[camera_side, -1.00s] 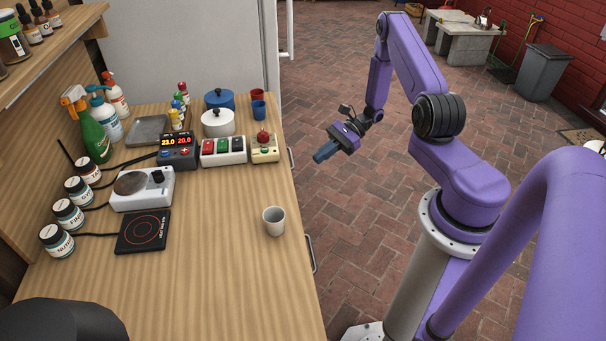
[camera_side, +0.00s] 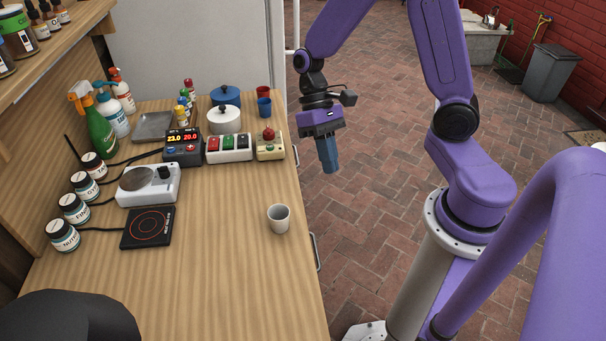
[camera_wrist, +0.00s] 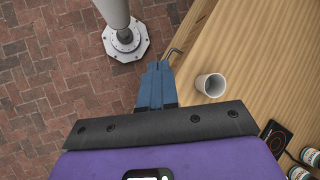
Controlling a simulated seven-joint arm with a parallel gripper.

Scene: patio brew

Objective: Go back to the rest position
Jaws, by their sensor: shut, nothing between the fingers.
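My gripper (camera_side: 329,170) hangs over the brick floor just off the right edge of the wooden table, pointing down. Its blue fingers are together with nothing between them; they also show in the wrist view (camera_wrist: 156,68). A white cup (camera_side: 278,219) stands upright on the table near its right edge, below and to the left of my gripper in the side view. In the wrist view the cup (camera_wrist: 211,84) is to the right of the fingers, apart from them, and looks empty.
The wooden table (camera_side: 215,290) holds a black hot plate (camera_side: 147,228), a white stirrer or scale (camera_side: 149,185), a display box (camera_side: 183,148), switch boxes (camera_side: 229,148), pots (camera_side: 223,121), bottles and several jars along the left. Its front middle is clear. Open brick floor (camera_side: 375,225) lies to the right.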

